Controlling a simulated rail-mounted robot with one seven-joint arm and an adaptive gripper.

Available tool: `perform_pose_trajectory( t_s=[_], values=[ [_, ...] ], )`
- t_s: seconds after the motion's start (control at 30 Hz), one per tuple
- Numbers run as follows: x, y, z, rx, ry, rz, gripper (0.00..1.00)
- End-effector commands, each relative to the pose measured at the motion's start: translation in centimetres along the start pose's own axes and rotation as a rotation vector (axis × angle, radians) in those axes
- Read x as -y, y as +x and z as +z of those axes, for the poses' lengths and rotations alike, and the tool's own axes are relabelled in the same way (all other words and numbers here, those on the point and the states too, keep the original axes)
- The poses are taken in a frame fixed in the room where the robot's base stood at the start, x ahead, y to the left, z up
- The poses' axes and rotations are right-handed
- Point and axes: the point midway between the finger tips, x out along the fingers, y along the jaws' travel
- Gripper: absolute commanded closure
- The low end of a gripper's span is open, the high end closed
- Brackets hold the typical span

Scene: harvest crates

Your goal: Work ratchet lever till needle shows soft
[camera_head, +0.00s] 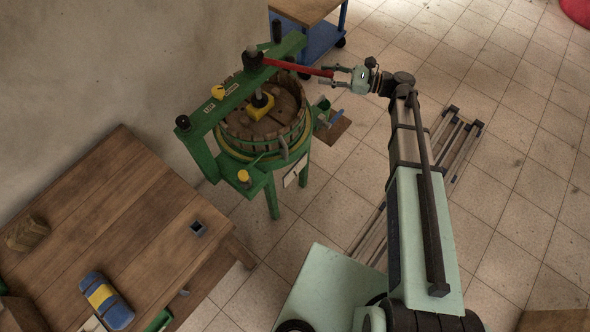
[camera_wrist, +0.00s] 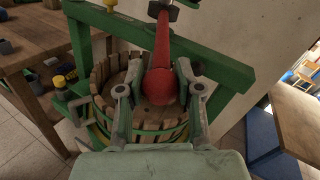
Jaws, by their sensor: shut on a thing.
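The green press (camera_head: 207,136) stands against the wall with a round slatted wooden basket (camera_head: 296,138) under its crossbeam. The red ratchet lever (camera_head: 297,67) runs from the dark ratchet head (camera_head: 252,59) on the beam out to the right. My gripper (camera_head: 334,72) is shut on the lever's outer end. In the wrist view the red ball knob (camera_wrist: 161,87) of the lever sits between my two fingers (camera_wrist: 160,90). I cannot make out the needle or any dial reading.
A wooden table (camera_head: 128,205) at left holds a blue and yellow item (camera_head: 106,298), a small dark cup (camera_head: 198,228) and a brown object (camera_head: 27,233). A blue cart (camera_head: 318,38) stands behind the press.

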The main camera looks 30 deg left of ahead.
Motion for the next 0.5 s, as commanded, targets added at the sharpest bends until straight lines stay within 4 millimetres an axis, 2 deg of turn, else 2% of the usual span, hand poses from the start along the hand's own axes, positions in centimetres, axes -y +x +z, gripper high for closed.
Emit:
perform_pose_trajectory(
  t_s=[0.27, 0.5],
  values=[
    [-0.3, -0.1, -0.1, -0.005, 0.000, 0.000, 1.00],
    [-2.1, 0.2, 0.3, -0.004, 0.000, 0.003, 1.00]
  ],
)
